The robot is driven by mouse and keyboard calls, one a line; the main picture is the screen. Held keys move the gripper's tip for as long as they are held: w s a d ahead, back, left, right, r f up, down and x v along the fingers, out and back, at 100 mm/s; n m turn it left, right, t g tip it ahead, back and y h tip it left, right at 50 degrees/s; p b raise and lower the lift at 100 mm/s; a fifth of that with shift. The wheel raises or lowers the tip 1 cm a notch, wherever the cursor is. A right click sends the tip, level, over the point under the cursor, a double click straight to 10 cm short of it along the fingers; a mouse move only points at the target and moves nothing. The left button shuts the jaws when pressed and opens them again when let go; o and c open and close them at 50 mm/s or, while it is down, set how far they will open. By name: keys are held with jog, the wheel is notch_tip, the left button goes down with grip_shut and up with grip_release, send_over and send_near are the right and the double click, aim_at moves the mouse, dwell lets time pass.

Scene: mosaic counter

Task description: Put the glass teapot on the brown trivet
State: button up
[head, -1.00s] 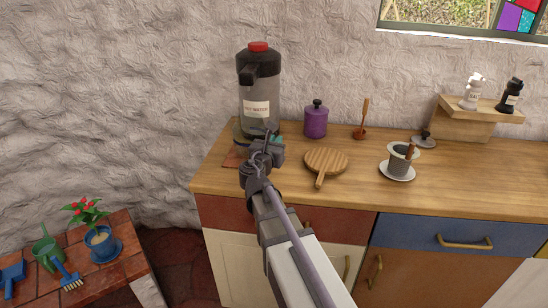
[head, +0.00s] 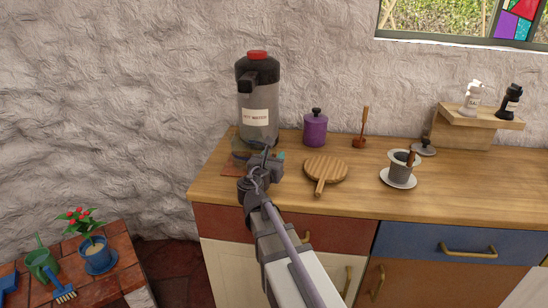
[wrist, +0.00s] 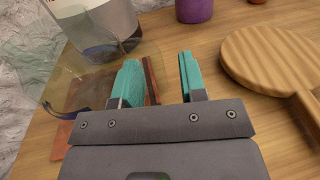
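The clear glass teapot (head: 241,152) stands in front of the hot water dispenser, partly hidden by my gripper in the head view. In the wrist view the teapot (wrist: 85,88) is on the left, see-through and hard to outline. The reddish-brown trivet (head: 229,170) lies flat on the counter; its edges show around the teapot's lower part, so the teapot appears to stand over it. The trivet also shows at the wrist view's left (wrist: 62,139). My gripper (head: 272,154) is beside the teapot on its right. Its teal fingers (wrist: 160,78) are apart with no object visibly clamped between them.
The hot water dispenser (head: 258,100) stands behind the teapot. A round wooden board (head: 326,170) lies close on the right. The front counter strip is clear.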

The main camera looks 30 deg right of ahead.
jog(key=shift+o, duration=0.3)
jog(key=v, duration=1)
jog(key=shift+a, duration=0.25)
